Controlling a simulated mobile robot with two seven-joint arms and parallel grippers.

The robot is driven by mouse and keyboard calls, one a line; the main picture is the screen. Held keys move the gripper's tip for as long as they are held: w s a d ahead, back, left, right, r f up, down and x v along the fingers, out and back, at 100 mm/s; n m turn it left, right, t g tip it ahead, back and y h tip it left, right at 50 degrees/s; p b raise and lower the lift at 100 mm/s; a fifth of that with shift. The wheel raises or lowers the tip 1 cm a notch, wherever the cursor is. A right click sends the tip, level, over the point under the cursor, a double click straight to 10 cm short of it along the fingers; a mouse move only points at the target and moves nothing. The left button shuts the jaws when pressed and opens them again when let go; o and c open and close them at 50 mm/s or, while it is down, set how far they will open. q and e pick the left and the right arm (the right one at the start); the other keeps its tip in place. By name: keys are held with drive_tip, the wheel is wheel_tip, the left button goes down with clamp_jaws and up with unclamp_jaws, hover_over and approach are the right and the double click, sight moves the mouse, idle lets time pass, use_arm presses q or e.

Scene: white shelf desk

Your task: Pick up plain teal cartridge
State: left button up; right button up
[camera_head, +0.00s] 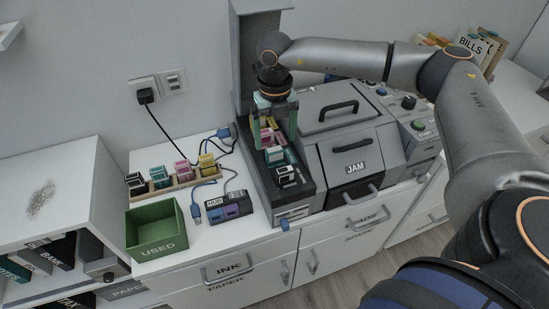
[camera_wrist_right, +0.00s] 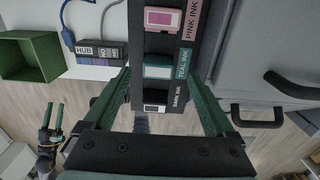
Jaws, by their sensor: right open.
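My right gripper (camera_head: 275,118) points down over the open ink bay of the printer, its green fingers apart and empty. In the right wrist view the fingers (camera_wrist_right: 163,85) stand on either side of the bay. A teal cartridge (camera_head: 274,155) with a pale top sits in the bay; it also shows in the right wrist view (camera_wrist_right: 158,72) beside the TEAL INK label, between the fingers. I cannot tell whether they touch it. Another teal cartridge (camera_head: 159,176) stands in the wooden rack (camera_head: 182,186). My left gripper (camera_wrist_right: 52,118) shows small in the right wrist view; its opening is unclear.
In the bay, a pink cartridge (camera_wrist_right: 162,20) and a dark cartridge (camera_wrist_right: 155,108) flank the teal one. The raised lid (camera_head: 258,30) stands behind. A green USED bin (camera_head: 157,236), a hub (camera_head: 229,207) and blue cables lie left of the bay.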

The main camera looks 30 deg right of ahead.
sight(274, 148)
wheel_tip(274, 148, down, 5)
drive_tip(key=shift+r, duration=0.15)
drive_tip(key=shift+a, duration=0.1)
clamp_jaws()
idle(0.7)
drive_tip(key=shift+r, duration=0.1)
